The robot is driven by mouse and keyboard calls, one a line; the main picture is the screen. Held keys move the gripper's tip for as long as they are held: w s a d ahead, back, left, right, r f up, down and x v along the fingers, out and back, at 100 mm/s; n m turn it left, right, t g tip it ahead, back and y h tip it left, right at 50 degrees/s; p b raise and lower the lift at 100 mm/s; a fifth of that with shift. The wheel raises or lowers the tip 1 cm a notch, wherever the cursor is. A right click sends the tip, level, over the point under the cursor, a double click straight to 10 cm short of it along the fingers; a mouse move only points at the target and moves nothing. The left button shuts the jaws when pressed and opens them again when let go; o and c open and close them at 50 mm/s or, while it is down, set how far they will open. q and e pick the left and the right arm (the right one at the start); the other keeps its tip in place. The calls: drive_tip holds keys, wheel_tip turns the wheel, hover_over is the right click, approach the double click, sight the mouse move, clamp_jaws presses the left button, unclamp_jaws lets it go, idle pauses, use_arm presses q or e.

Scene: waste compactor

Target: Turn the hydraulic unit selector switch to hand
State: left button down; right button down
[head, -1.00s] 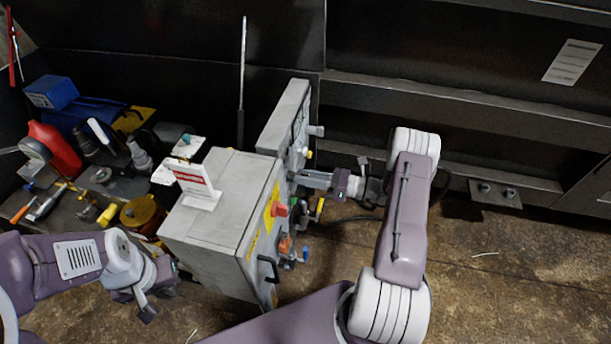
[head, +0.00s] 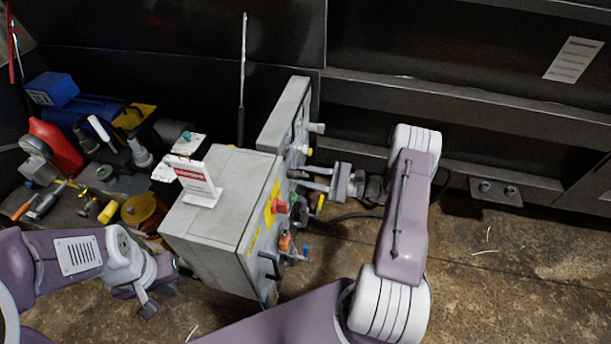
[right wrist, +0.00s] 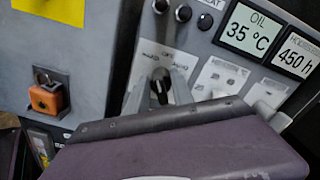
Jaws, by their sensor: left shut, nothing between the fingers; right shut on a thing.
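The selector switch, a black knob (right wrist: 159,86), sits on a pale labelled plate (right wrist: 148,58) on the grey panel in the right wrist view. The knob stands nearly upright in that picture; the small labels are too blurred to read. My right gripper (right wrist: 160,88) is shut on it, one finger on each side. In the head view, my right gripper (head: 296,178) reaches the panel side of the grey control box (head: 290,112) from the right; the knob is not clear there. My left gripper (head: 149,305) is shut and empty, low at the left, apart from the cabinet.
A grey cabinet (head: 205,245) with a red knob (head: 281,206) and a white sign (head: 193,178) stands in front of the panel. An orange padlock-like part (right wrist: 47,98) is beside the switch. Tools crowd the bench at left.

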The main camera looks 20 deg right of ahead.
drive_tip(key=shift+f+n, duration=0.1)
drive_tip(key=shift+n, duration=1.2)
drive_tip(key=c, duration=1.5)
unclamp_jaws()
drive_tip(key=shift+o, duration=0.2)
drive_tip(key=shift+s, duration=0.1)
drive_tip(key=v, duration=0.9)
drive_tip(key=shift+p, duration=0.4)
